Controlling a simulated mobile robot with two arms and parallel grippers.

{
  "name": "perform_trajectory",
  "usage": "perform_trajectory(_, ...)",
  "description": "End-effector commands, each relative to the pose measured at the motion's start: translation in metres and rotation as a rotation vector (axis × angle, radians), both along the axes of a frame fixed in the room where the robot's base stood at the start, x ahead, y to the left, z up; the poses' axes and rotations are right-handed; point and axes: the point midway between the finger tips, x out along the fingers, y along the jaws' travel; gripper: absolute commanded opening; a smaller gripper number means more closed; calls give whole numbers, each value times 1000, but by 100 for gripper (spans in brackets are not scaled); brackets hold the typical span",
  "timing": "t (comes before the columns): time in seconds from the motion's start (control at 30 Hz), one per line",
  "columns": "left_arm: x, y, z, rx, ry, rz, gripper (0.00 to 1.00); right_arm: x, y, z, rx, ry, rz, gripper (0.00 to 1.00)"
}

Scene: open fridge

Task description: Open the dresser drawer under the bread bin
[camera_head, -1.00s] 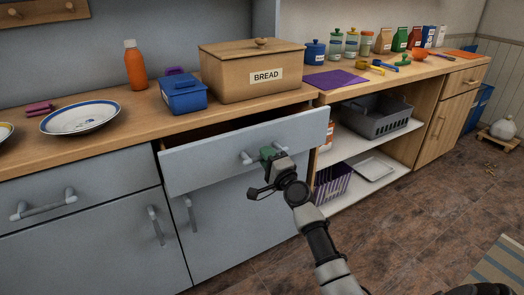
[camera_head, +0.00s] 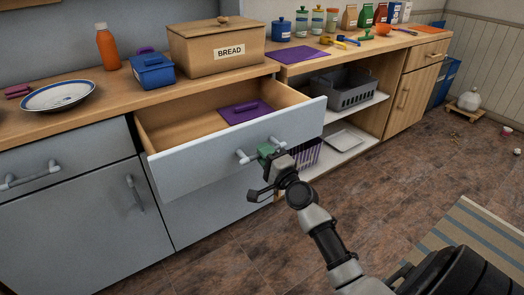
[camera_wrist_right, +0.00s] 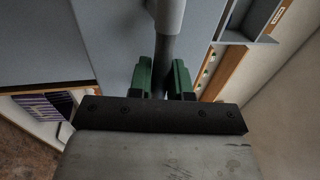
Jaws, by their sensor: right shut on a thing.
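The dresser drawer (camera_head: 210,160) under the bread bin (camera_head: 217,47) is pulled well out, and its wooden inside shows. My right gripper (camera_head: 268,152), with green fingers, is shut on the handle. In the right wrist view the two green fingers (camera_wrist_right: 160,80) stand on either side of the handle bar (camera_wrist_right: 167,45). My left gripper is not in view.
A blue box (camera_head: 153,71), an orange bottle (camera_head: 108,47) and a plate (camera_head: 58,96) stand on the worktop. To the right, open shelves hold a grey basket (camera_head: 343,90) and a white tray (camera_head: 343,139). The floor (camera_head: 390,180) in front is mostly clear.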

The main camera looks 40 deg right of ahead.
Motion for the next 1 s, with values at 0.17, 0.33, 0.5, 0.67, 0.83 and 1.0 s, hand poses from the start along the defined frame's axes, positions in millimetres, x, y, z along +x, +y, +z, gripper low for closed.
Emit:
perform_trajectory(0.17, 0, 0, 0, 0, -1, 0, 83, -1, 0, -1, 0, 2, 1, 0)
perform_trajectory(0.33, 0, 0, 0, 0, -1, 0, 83, -1, 0, -1, 0, 2, 1, 0)
perform_trajectory(0.5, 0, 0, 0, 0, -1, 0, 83, -1, 0, -1, 0, 1, 0, 42)
perform_trajectory(0.67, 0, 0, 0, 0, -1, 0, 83, -1, 0, 0, 0, 1, 0, 44)
perform_trajectory(0.83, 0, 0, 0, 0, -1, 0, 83, -3, 0, -1, 0, 1, 0, 44)
perform_trajectory(1.0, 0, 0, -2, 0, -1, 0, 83, -24, 1, -6, -2, 3, 1, 44)
